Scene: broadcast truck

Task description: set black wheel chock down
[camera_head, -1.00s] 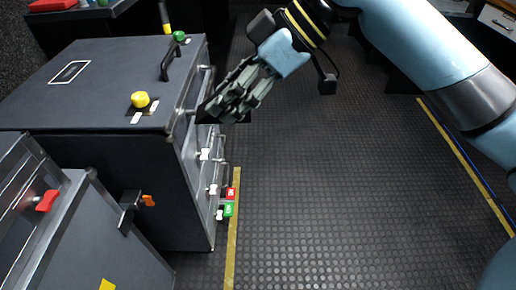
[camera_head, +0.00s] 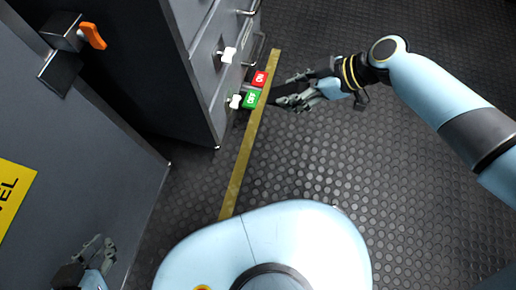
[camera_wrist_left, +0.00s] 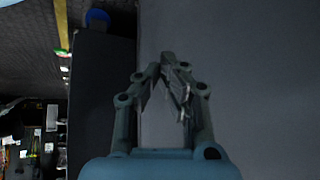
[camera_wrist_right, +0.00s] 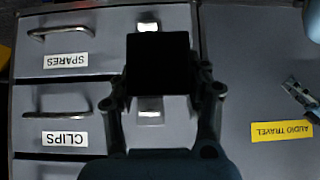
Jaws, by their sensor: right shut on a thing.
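The black wheel chock (camera_wrist_right: 158,65) is a dark block between the fingers of my right gripper (camera_wrist_right: 160,95) in the right wrist view. In the head view the right gripper (camera_head: 300,93) is shut on the chock (camera_head: 287,94), low beside the grey cabinet's drawer front. The chock looks held over the floor near the yellow strip; whether it touches the floor cannot be told. My left gripper (camera_head: 98,254) is empty at the lower left, and its fingertips come together in the left wrist view (camera_wrist_left: 170,75).
A yellow floor strip (camera_head: 245,150) runs alongside. Ribbed floor (camera_head: 400,190) on the right is clear.

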